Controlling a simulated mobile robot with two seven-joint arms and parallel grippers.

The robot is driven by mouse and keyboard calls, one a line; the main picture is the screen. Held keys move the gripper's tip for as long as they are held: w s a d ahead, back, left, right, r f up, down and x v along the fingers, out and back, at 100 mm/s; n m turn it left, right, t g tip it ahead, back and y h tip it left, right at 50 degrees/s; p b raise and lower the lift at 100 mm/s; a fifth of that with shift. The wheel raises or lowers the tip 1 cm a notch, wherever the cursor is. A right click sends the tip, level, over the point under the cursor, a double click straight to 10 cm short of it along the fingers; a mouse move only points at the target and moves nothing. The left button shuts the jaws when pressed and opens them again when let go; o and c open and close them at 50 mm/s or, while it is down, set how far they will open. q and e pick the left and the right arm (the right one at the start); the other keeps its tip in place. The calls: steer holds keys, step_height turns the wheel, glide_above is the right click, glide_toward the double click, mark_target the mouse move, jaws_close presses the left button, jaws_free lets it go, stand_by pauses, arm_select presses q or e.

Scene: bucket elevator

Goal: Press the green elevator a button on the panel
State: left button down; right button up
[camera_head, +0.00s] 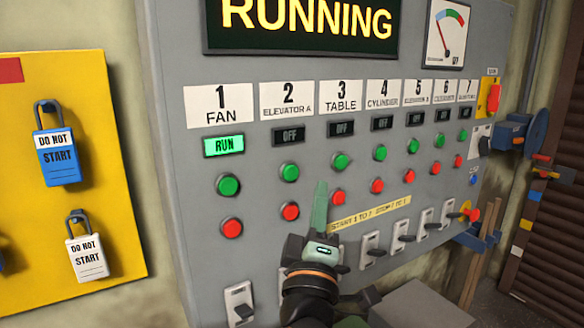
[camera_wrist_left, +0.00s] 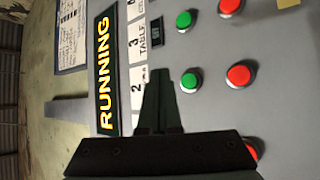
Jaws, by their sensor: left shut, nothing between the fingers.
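The grey panel (camera_head: 170,60) has a column labelled 2 ELEVATOR A. Its green button (camera_head: 289,172) sits below a dark OFF display (camera_head: 290,136) and above a red button (camera_head: 291,211). My left gripper (camera_head: 320,190) is shut and empty. In the head view its narrow tip points up, right of the ELEVATOR A buttons and left of the TABLE buttons. In the left wrist view the shut fingers (camera_wrist_left: 156,80) show beside the green ELEVATOR A button (camera_wrist_left: 190,82), overlapping part of the panel's label area. Contact with the panel cannot be told. My right gripper is not in view.
The FAN column's display (camera_head: 224,145) is lit RUN; the other displays read OFF. A TABLE green button (camera_head: 340,161) and red button (camera_head: 338,198) are close by. Several switches (camera_head: 373,249) line the lower panel. A yellow lockout board (camera_head: 110,190) hangs at left.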

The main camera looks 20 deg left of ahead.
mark_target(291, 173)
arm_select(q)
steer(key=w+a, duration=0.3)
steer(key=a, duration=0.2)
steer(key=shift+w, duration=0.4)
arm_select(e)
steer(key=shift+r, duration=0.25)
arm_select(q)
steer(key=shift+d, duration=0.1)
stand_by(1.2)
steer(key=shift+w+a+b, duration=0.25)
steer(key=shift+a+b, duration=0.1)
steer(key=shift+b, duration=0.15)
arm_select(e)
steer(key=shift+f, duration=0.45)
